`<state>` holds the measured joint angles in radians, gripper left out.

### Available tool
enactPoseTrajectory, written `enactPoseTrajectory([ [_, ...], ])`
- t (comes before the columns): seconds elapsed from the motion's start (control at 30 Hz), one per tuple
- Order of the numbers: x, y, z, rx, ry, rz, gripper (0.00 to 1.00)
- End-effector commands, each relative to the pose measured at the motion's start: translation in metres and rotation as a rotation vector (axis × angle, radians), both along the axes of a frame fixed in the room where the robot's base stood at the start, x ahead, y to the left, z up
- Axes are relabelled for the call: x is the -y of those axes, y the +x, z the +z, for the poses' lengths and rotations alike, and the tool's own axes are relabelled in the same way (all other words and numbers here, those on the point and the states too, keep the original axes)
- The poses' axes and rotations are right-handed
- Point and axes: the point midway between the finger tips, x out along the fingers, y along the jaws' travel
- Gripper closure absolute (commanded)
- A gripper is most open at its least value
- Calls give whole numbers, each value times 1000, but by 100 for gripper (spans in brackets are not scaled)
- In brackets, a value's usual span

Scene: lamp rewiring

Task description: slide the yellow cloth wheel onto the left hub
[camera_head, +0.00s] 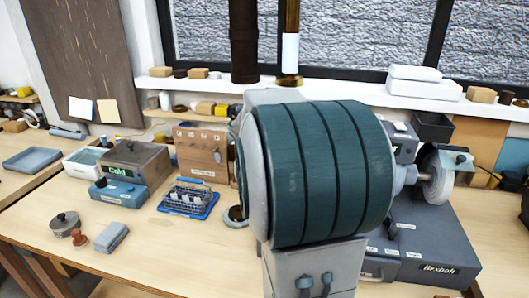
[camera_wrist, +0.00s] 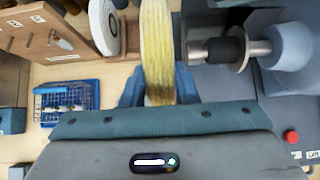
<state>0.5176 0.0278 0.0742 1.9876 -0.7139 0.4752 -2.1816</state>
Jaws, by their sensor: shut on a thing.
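The yellow cloth wheel (camera_wrist: 157,45) stands edge-on in the wrist view, between the blue fingers of my gripper (camera_wrist: 158,88), which is shut on it. To its right is a hub (camera_wrist: 225,50) with a short metal tip, a black sleeve and a metal flange, joined to a blue-grey motor housing (camera_wrist: 290,45). The wheel is left of the hub's tip, with a narrow gap seen between them. The wheel's bore is hidden. In the head view my arm covers the gripper, yellow wheel and this hub.
A pale wheel (camera_head: 437,175) sits on the machine's right side. A wooden board (camera_head: 200,152) stands left of my arm; a white wheel (camera_wrist: 104,26) is beside it. A blue wire basket (camera_head: 188,198) is on the bench. A red button (camera_wrist: 291,137) is at lower right.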

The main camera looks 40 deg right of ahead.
Motion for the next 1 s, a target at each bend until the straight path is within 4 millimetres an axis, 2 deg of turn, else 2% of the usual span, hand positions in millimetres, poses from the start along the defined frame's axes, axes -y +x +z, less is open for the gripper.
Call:
enactPoseTrajectory([
  [0.17,5,-2,0,2,0,0,91],
  [1.0,5,-1,3,1,1,1,91],
])
